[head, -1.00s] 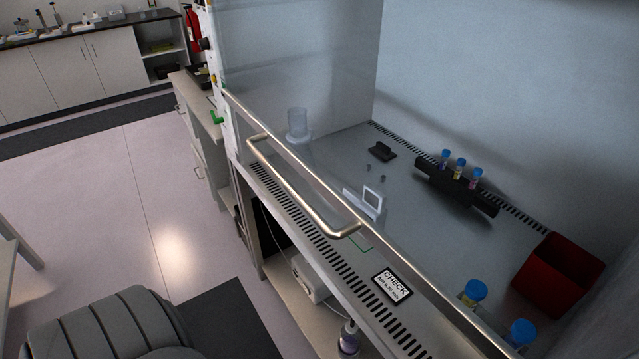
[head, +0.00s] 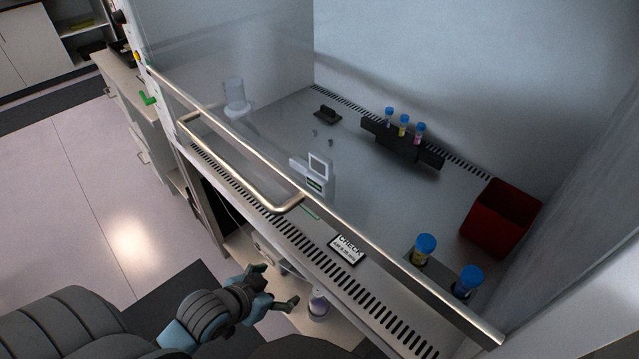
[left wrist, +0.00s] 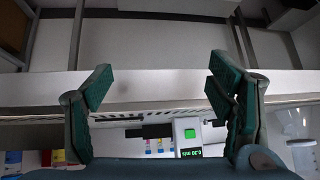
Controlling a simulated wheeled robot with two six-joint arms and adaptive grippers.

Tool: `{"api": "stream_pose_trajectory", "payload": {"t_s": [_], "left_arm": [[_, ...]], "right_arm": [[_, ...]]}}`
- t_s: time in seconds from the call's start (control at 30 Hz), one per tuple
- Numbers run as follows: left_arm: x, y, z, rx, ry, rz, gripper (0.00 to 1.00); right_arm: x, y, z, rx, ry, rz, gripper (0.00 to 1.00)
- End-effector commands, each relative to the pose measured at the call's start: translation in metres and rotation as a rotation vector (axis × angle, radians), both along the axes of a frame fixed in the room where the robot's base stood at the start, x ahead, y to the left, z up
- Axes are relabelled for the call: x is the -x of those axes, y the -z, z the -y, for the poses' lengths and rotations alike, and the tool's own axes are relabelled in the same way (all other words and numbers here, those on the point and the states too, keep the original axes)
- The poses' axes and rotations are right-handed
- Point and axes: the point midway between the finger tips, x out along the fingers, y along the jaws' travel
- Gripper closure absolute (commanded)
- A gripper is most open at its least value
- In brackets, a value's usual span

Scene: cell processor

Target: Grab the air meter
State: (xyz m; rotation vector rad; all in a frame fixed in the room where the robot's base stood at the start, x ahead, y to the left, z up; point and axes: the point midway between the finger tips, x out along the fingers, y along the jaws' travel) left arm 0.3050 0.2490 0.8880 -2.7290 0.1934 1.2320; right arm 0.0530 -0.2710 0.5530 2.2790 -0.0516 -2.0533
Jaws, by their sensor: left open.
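The air meter (head: 315,186) is a small white device with a lit green display and a square head on top. It stands on the work surface inside the cabinet, behind the glass sash, in the head view. The left wrist view shows its white body and a readout of about 0.30 m/s (left wrist: 189,141), low between the fingers. My left gripper (head: 280,285) is open and empty, outside the cabinet, below and in front of its front edge, well apart from the meter. Its two fingers also show in the left wrist view (left wrist: 160,75). My right gripper is not in view.
The sash's metal edge and handle (head: 240,180) run across the cabinet front. A black tube rack (head: 403,143), a red bin (head: 500,218) and blue-capped tubes (head: 424,249) are inside. Floor is clear at left.

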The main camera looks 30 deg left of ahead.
Motion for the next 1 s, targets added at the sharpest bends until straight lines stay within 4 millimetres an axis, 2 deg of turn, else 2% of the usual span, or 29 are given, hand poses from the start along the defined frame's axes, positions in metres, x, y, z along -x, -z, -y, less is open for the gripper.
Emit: {"api": "stream_pose_trajectory", "payload": {"t_s": [0.1,0.2,0.3,0.4,0.47,0.57,0.73,0.83,1.0], "left_arm": [[-0.043,-0.026,-0.006,0.057,0.063,0.211,0.25],[-0.074,-0.057,-0.016,0.122,0.099,0.396,0.25],[-0.097,-0.095,-0.032,0.184,0.122,0.578,0.25],[-0.111,-0.129,-0.048,0.233,0.133,0.727,0.25],[-0.116,-0.143,-0.055,0.248,0.133,0.783,0.25],[-0.127,-0.148,-0.057,0.262,0.133,0.821,0.25],[-0.162,-0.143,-0.045,0.264,0.134,0.828,0.25],[-0.184,-0.144,-0.039,0.265,0.132,0.827,0.25],[-0.205,-0.149,-0.032,0.263,0.132,0.819,0.25]], "right_arm": [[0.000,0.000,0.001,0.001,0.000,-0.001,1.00],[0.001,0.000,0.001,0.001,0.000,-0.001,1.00],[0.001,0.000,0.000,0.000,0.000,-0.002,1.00],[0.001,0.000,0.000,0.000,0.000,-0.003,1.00],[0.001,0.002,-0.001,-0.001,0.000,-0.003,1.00],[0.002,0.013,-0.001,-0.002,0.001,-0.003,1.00],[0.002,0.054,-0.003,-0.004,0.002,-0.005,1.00],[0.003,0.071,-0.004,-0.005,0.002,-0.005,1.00],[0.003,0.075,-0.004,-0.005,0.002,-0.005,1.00]]}}
